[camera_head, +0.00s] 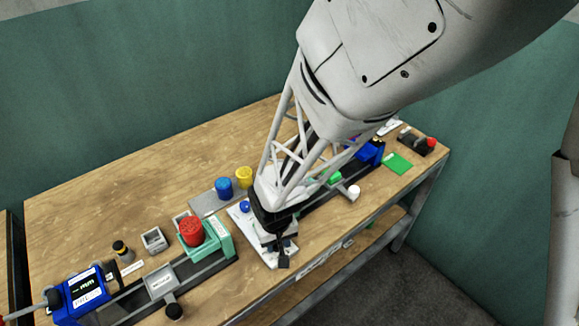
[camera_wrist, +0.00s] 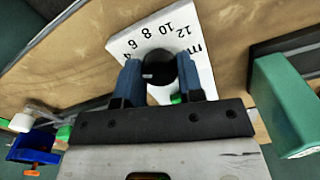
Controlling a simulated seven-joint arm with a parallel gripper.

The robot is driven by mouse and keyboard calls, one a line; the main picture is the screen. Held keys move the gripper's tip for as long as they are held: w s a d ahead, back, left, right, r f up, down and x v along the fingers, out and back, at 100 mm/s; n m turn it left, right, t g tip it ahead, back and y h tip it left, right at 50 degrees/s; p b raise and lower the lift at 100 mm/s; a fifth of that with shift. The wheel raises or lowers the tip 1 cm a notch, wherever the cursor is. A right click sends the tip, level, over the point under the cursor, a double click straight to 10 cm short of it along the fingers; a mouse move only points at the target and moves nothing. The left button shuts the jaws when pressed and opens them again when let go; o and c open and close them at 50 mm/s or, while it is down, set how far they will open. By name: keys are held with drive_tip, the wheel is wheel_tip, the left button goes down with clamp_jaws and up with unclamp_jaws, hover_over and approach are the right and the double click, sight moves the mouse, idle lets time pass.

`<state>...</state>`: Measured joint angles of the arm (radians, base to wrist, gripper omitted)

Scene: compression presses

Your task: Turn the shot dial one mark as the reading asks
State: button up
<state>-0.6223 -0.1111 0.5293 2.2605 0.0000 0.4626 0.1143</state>
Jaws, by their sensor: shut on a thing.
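The shot dial is a round black knob (camera_wrist: 160,74) on a white plate (camera_wrist: 150,38) printed with 6, 8, 10, 12 and a partly cut-off letter. A small pale mark shows on the knob; which number it faces I cannot tell. My gripper (camera_wrist: 159,66) is shut on the knob, with one blue finger on each side. In the head view my gripper (camera_head: 279,240) is down at the white plate (camera_head: 241,216) near the table's front edge, and hides the knob. A blue gauge (camera_head: 85,292) with a small display stands at the left; its reading is too small to read.
Blue (camera_head: 223,187) and yellow (camera_head: 244,176) cylinders stand behind. A second press with a blue part (camera_head: 371,152) is at the right. The table's back left is clear.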

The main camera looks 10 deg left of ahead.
idle(0.4)
drive_tip(key=o, duration=0.9)
drive_tip(key=shift+r, duration=0.2)
drive_tip(key=shift+r, duration=3.7)
